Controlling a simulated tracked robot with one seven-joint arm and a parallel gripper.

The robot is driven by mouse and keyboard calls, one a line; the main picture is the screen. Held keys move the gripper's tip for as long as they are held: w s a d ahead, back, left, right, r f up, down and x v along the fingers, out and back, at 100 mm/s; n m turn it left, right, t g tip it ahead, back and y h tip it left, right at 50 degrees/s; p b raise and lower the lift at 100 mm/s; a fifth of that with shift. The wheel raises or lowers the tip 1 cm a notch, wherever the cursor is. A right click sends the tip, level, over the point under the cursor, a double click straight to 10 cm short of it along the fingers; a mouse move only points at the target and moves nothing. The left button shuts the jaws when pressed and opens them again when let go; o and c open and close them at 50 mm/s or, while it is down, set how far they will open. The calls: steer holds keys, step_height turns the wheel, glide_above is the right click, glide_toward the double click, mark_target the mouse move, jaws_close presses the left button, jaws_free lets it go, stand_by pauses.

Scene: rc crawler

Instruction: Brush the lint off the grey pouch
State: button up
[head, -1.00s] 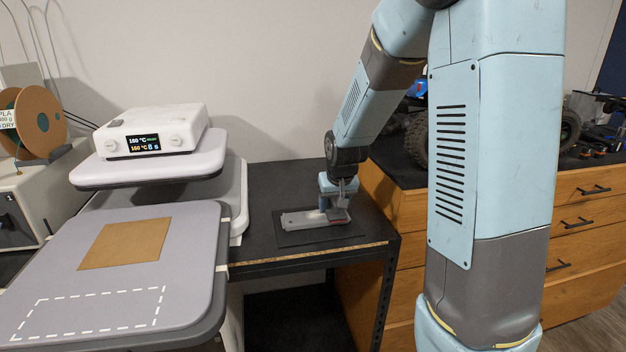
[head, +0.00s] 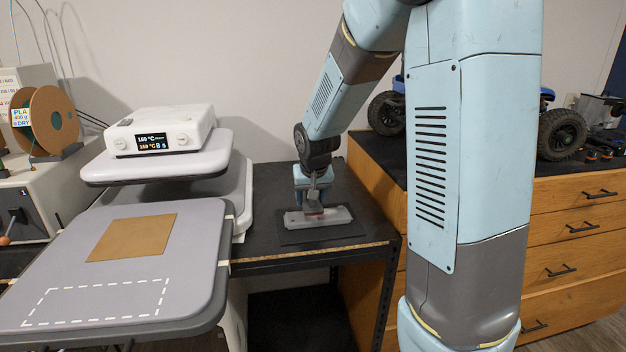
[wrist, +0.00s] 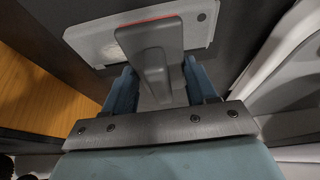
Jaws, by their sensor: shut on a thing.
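The light grey pouch (head: 338,214) lies flat on a dark mat (head: 345,232) on the black bench. In the wrist view the pouch (wrist: 92,42) shows behind the brush, with a small dark round spot near its right end. My gripper (head: 313,200) is above the middle of the pouch, pointing down. It is shut on the grey handle of a brush (wrist: 155,62), which has a reddish edge and is low over the pouch. I cannot tell whether the brush touches it. The brush hides part of the pouch, and I cannot make out any lint.
A heat press (head: 160,160) with a raised upper plate stands to the left. Its lower plate (head: 100,290) reaches forward and carries a tan sheet (head: 133,237). A wooden drawer cabinet (head: 570,225) stands to the right. The bench behind the pouch is bare.

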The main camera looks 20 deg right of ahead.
steer(key=shift+r, duration=2.55)
